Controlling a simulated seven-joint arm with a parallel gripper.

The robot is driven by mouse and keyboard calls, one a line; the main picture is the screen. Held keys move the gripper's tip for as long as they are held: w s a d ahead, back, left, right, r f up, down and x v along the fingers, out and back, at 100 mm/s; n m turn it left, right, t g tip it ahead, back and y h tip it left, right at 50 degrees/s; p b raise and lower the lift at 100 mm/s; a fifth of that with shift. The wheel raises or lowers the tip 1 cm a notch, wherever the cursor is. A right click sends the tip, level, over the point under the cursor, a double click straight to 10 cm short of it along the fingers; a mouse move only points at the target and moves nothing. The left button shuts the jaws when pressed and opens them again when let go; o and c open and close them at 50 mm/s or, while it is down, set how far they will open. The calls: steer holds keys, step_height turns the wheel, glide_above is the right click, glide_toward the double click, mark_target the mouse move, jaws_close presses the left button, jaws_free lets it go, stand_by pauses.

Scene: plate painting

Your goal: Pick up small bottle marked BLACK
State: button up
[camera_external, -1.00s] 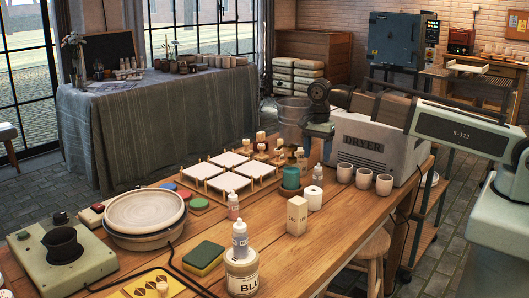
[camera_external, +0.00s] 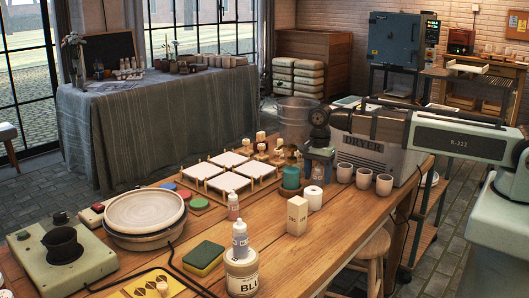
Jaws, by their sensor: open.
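My gripper (camera_external: 318,170) points down behind the white roll, at the front left of the dryer. Its jaws are open, around or just in front of the spot where a small white bottle stands; that bottle is now mostly hidden, and I cannot tell whether the jaws touch it. A second small bottle (camera_external: 233,207) stands upright mid-table. A third small bottle (camera_external: 240,242) stands at or on the large jar marked BLU (camera_external: 242,275). The small bottles' labels are too small to read, so I cannot tell which one says BLACK.
The white roll (camera_external: 313,199), teal pot (camera_external: 291,178) and white box (camera_external: 297,215) stand close to my gripper. White cups (camera_external: 364,178) and the dryer (camera_external: 375,150) are to its right. Square tiles on a rack (camera_external: 228,182) lie left. The table's right front is clear.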

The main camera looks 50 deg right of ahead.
steer(key=shift+f, duration=0.25)
steer(key=c, duration=1.1)
